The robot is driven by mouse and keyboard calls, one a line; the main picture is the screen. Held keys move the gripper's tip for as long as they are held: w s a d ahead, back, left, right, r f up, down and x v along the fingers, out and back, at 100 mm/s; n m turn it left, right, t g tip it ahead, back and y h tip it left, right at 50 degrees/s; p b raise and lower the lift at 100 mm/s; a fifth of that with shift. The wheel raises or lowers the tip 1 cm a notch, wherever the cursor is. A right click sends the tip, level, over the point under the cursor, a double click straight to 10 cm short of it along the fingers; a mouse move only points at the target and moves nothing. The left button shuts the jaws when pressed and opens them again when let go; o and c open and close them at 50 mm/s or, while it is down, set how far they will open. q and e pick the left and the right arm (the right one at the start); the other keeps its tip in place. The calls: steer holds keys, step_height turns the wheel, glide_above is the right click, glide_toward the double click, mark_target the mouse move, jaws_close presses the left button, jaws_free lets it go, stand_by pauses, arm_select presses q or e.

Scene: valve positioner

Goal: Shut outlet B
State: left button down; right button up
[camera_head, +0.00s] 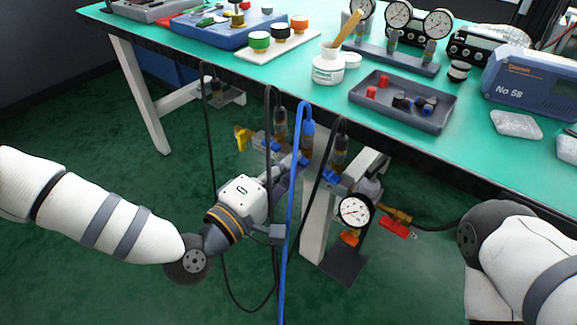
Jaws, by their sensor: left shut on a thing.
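Under the bench edge hangs a row of pneumatic fittings. On it are a yellow handle (243,138) at the left, a round pressure gauge (355,210) and a red lever (398,229) at the right, and an orange handle (350,238) below the gauge. No outlet label can be read, so I cannot tell which one is outlet B. My left gripper (284,172) reaches up to the middle of the row and is shut on a small part there, which its fingers and the hoses mostly hide. My right arm shows at the lower right, but its gripper is not in view.
A blue hose (300,150) and several black hoses hang close to my left gripper. The green bench top (215,48) overhangs the fittings and holds a grey tray (402,102), a white jar (328,68) and gauges. A white bench leg (317,215) stands just right of the gripper.

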arm_select(q)
steer(key=shift+n, duration=0.3)
stand_by(0.4)
steer(key=c, duration=1.7)
jaws_free()
steer(key=v, duration=1.2)
